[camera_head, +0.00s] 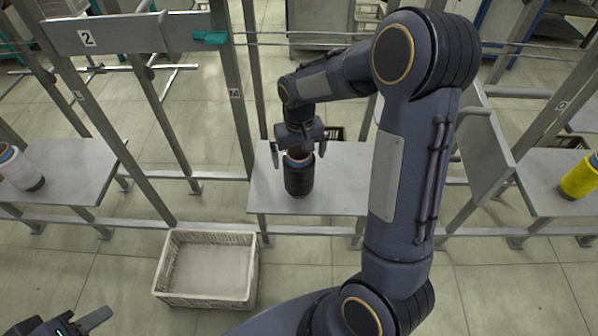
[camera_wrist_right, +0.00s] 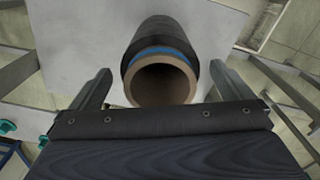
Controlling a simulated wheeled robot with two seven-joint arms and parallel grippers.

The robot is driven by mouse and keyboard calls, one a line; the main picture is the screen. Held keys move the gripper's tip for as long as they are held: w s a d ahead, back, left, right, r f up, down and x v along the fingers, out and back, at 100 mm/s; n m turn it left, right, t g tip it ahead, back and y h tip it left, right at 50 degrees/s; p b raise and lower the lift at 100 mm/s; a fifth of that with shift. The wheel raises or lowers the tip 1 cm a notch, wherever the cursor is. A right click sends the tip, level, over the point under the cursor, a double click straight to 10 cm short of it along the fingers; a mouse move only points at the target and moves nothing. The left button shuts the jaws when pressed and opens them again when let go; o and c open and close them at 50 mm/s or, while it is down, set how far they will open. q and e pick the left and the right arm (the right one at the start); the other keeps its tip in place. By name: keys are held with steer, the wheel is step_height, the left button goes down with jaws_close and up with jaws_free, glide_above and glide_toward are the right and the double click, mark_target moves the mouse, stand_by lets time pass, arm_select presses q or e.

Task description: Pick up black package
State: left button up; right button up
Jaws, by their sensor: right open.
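The black package (camera_head: 299,180) is a dark bobbin standing upright on the middle grey shelf. In the right wrist view the black package (camera_wrist_right: 161,52) shows its open brown core and a blue ring. My right gripper (camera_head: 293,160) is above the package, pointing down. Its open fingers (camera_wrist_right: 158,92) lie to either side of the package's top, with gaps visible. My left gripper (camera_head: 85,322) shows only in part at the bottom left corner, away from the package; whether it is open or shut is unclear.
A white crate (camera_head: 207,268) sits on the floor in front of the shelf (camera_head: 345,180). A white bobbin (camera_head: 20,168) stands on the left shelf and a yellow one (camera_head: 581,177) on the right. Metal posts (camera_head: 231,90) and rails stand around the shelves.

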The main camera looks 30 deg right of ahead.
steer(key=shift+w+f, duration=0.1)
steer(key=shift+f, duration=1.45)
steer(key=shift+c, duration=0.4)
steer(key=c, duration=1)
steer(key=shift+c, duration=0.2)
steer(key=shift+r, duration=0.15)
